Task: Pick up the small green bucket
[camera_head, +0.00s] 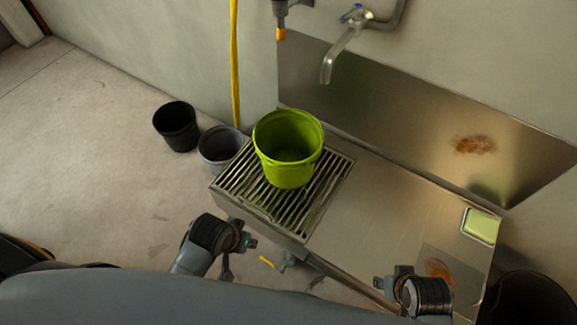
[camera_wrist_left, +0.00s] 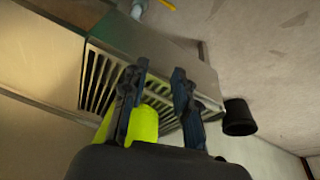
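The small green bucket (camera_head: 288,150) stands upright on the slatted metal grate (camera_head: 233,188) at the left end of the steel counter. It looks empty. My left gripper (camera_head: 238,257) is in front of and below the grate's front edge, apart from the bucket. In the left wrist view its two dark fingers (camera_wrist_left: 158,95) are spread with nothing between them, and the bucket (camera_wrist_left: 143,124) shows partly hidden behind them. My right gripper (camera_head: 388,284) is near the counter's front edge, well right of the bucket; its finger opening is not clear.
A black bucket (camera_head: 176,127) and a grey bucket (camera_head: 221,146) stand on the floor left of the counter. A tap (camera_head: 343,50) and an orange-tipped nozzle (camera_head: 281,25) hang above. A green sponge (camera_head: 481,225) lies at the right. The counter's middle is clear.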

